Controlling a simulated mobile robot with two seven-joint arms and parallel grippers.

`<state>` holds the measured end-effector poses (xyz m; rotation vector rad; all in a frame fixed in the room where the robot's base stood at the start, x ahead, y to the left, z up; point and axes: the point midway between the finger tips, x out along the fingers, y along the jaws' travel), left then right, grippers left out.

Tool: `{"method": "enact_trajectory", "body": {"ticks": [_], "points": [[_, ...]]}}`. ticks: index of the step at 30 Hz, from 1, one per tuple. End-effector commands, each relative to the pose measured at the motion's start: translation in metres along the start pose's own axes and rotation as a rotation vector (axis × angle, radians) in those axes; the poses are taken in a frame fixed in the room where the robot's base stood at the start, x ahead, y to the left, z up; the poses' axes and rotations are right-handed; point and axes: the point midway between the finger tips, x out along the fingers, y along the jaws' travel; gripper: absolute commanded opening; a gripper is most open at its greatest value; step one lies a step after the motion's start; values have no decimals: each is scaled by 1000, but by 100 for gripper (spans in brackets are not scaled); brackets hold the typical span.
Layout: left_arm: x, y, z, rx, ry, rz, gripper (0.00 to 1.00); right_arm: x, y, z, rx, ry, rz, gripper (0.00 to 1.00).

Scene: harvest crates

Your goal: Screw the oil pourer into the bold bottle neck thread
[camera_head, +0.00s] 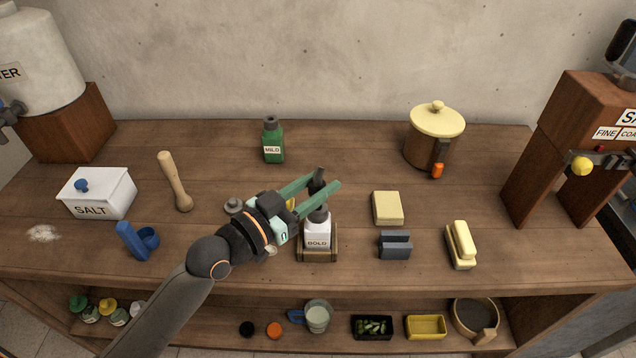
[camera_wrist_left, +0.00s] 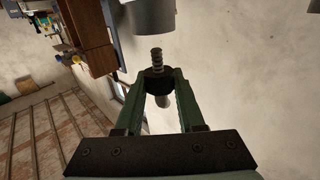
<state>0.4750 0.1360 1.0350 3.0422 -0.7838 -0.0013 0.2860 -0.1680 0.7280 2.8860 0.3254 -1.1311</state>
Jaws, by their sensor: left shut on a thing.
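The dark oil pourer (camera_head: 317,182) is between the fingers of my left gripper (camera_head: 323,184), which is shut on it. In the left wrist view, the pourer (camera_wrist_left: 157,86) sits between the fingertips, and a ribbed, thread-like stem sticks out towards the top of that picture. The white BOLD bottle (camera_head: 317,232) has a dark neck (camera_head: 318,214) and stands upright in a wooden holder (camera_head: 317,257). The gripper and pourer are just above the neck in the head view. My right gripper is not in view.
The green MILD bottle (camera_head: 273,146) stands behind. A pestle (camera_head: 176,185), blue holder (camera_head: 138,241) and salt box (camera_head: 101,192) are left. A yellow block (camera_head: 387,208), grey block (camera_head: 395,245), butter-like piece (camera_head: 462,244) and lidded pot (camera_head: 430,150) are right.

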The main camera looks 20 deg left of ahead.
Motion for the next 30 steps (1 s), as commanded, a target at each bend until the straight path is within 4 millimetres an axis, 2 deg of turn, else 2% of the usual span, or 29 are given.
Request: {"method": "enact_trajectory", "body": {"ticks": [30], "points": [[0,0,-1,0,-1,0,0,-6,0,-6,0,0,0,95]]}}
